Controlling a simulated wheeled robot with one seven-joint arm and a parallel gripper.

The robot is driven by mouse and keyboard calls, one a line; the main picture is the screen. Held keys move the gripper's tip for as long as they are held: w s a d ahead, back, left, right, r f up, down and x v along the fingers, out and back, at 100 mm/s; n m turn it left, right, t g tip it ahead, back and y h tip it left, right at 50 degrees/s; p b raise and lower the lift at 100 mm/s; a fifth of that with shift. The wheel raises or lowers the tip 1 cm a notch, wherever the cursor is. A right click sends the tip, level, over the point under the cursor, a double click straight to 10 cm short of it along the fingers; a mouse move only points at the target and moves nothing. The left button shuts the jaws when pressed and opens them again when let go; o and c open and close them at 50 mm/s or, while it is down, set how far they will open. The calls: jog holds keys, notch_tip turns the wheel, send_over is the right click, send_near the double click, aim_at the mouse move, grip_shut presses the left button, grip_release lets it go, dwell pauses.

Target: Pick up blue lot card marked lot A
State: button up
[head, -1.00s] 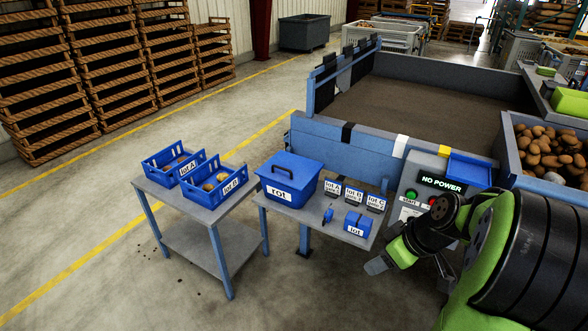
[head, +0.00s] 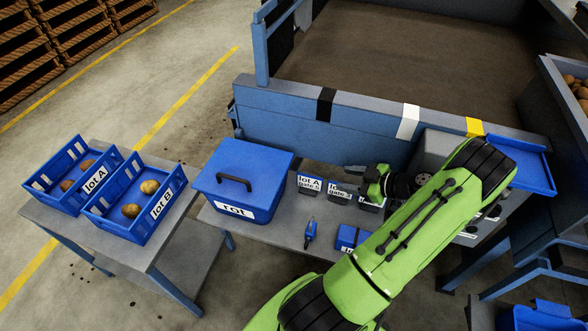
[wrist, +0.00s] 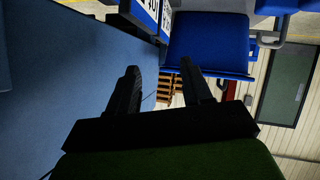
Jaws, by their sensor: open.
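The lot A card (head: 309,184) stands upright on the small grey table, first from the left in a row of cards, just right of the blue rot box (head: 240,182). My gripper (head: 364,181) is open and empty, to the right of the lot A card, by the other cards. In the wrist view the two dark fingers (wrist: 160,80) are apart with nothing between them. Cards with partly cut-off lettering (wrist: 150,12) show at the top edge there; I cannot tell which is which.
A small blue tool (head: 311,232) and a blue case (head: 350,238) lie in front of the cards. The blue machine wall (head: 290,125) rises behind the table. Blue crates of potatoes, lot A (head: 45,190) and lot B (head: 115,218), stand on the left table.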

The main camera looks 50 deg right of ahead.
aim_at(312, 175)
jog(key=b+x, duration=0.1)
jog(key=x, duration=0.4)
jog(key=b+x, duration=0.1)
jog(key=x, duration=0.5)
jog(key=shift+w+a+f+b, duration=0.2)
jog(key=shift+a+b, duration=0.1)
jog(key=shift+b, duration=0.1)
jog(key=shift+r, duration=0.15)
grip_shut()
